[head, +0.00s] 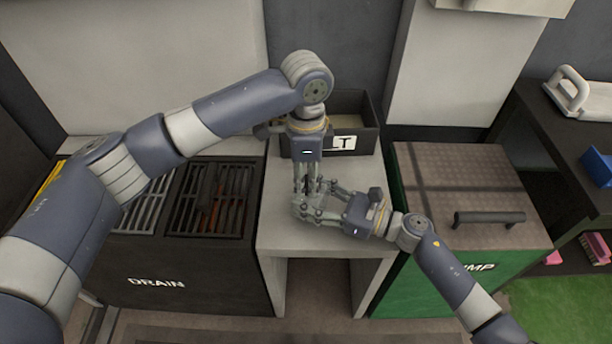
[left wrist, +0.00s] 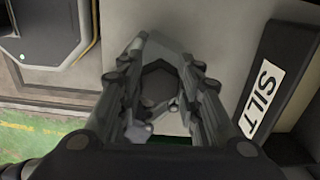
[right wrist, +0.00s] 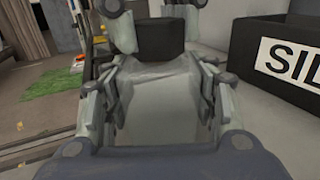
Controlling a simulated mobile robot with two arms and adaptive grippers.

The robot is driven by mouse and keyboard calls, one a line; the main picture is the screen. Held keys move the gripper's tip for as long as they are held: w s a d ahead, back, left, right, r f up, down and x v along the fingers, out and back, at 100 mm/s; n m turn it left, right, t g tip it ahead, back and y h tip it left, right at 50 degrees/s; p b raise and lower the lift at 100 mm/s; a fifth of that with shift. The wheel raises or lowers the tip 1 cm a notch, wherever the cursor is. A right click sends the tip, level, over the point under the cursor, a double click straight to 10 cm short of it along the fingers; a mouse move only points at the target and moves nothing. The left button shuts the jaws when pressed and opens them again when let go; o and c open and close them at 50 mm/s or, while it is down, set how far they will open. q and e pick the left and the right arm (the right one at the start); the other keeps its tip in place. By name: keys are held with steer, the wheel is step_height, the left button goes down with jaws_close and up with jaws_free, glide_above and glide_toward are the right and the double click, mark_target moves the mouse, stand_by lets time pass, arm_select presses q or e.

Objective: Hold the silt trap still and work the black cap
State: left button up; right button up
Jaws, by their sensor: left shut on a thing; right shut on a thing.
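The silt trap is a pale grey body (right wrist: 160,100) standing between the fingers of my right gripper (right wrist: 160,82) in the right wrist view. The black cap (right wrist: 160,40) sits on top of it, with fingertips of my left gripper on either side. In the head view my left gripper (head: 312,188) comes down from above and is shut on the cap. My right gripper (head: 314,204) comes in from the right and is shut on the trap's body. The fingers mostly hide both things there. In the left wrist view the cap (left wrist: 158,84) shows dark between the fingers.
The work is over a light grey stand (head: 285,238). A black bin (head: 366,120) labelled SILT stands at its back. A slotted DRAIN unit (head: 150,255) is at the left, and a green pump box (head: 470,190) with a handle (head: 489,218) at the right.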

arm_select(q)
steer(key=m, duration=0.5)
steer(key=shift+w+d+r, duration=0.1)
steer(key=shift+w, duration=0.15)
steer(key=o, duration=1.1)
steer(key=shift+o, duration=0.2)
steer(key=shift+o, duration=0.5)
steer(key=shift+r, duration=1.9)
